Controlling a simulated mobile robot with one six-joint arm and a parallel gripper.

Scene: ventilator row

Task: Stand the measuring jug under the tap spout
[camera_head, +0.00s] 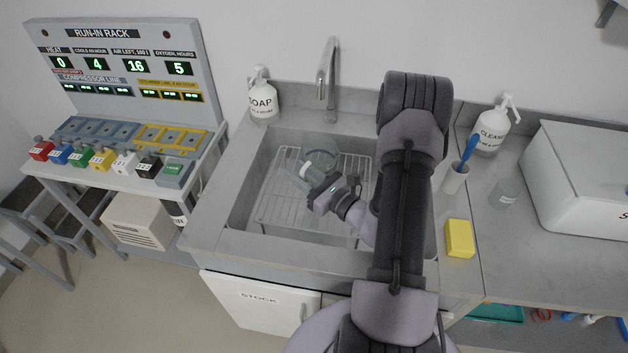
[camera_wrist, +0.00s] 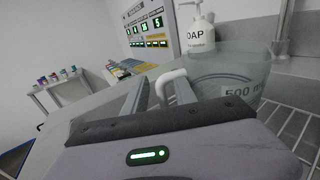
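The measuring jug (camera_head: 322,155) is clear, with a white handle (camera_head: 305,169), and is at the sink's wire rack, below the tap in the picture. In the wrist view the jug (camera_wrist: 225,72) bears a "500 ml" mark and looks upright. The tap (camera_head: 327,72) rises behind the sink, its spout pointing down; I cannot tell whether the jug is directly under it. My gripper (camera_head: 301,180) is at the jug's handle side. In the wrist view its fingers (camera_wrist: 160,90) are apart, with the handle (camera_wrist: 172,82) between their tips and a gap at the left finger.
The sink (camera_head: 240,205) holds a wire rack (camera_head: 275,215). A soap bottle (camera_head: 262,100) stands at its back left corner. A rack of coloured blocks stands left.

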